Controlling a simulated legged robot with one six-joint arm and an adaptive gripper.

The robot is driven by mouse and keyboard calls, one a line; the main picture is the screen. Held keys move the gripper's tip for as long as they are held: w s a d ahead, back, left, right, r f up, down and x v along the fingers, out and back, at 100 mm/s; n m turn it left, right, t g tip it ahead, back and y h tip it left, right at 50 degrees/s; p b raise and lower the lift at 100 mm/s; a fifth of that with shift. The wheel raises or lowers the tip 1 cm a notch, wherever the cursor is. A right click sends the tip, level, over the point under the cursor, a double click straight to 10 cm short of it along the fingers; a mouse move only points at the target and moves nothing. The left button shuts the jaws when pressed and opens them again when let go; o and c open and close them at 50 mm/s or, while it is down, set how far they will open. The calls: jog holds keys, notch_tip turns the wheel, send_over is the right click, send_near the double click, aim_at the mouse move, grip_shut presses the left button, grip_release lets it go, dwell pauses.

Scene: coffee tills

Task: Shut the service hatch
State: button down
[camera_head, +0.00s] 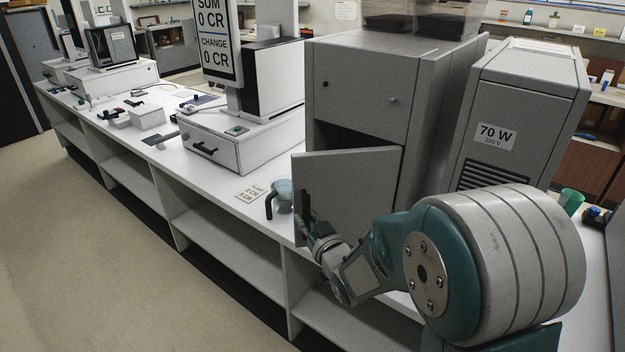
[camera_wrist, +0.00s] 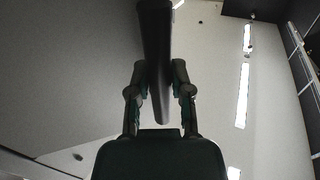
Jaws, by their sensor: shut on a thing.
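The service hatch (camera_head: 345,190) is a grey panel door on the lower front of a grey cabinet (camera_head: 360,85). It stands open, swung out over the counter, with a dark gap visible above it. A dark upright handle (camera_head: 306,208) is near its left edge. My gripper (camera_head: 312,232) is at that handle's lower part. In the wrist view, the two fingers of my gripper (camera_wrist: 160,92) are on either side of the dark handle bar (camera_wrist: 155,50), shut on it. The hatch panel (camera_wrist: 70,70) fills the left of that view. The inside of the cabinet is mostly hidden.
A teal-grey mug (camera_head: 283,196) stands on the white counter (camera_head: 222,172) left of the hatch. A till drawer (camera_head: 225,147) with a price display (camera_head: 220,45) stands further left. A grey unit marked 70 W (camera_head: 520,110) is close on the right. Open floor (camera_head: 120,270) lies left.

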jog(key=x, duration=0.2)
jog(key=shift+w+d+r, duration=0.1)
jog(key=shift+w+d, duration=0.05)
jog(key=shift+w, duration=0.2)
jog(key=w, duration=0.3)
jog(key=shift+a, duration=0.25)
jog(key=w, duration=0.5)
jog(key=shift+w+d, duration=0.25)
jog(key=shift+w, duration=0.15)
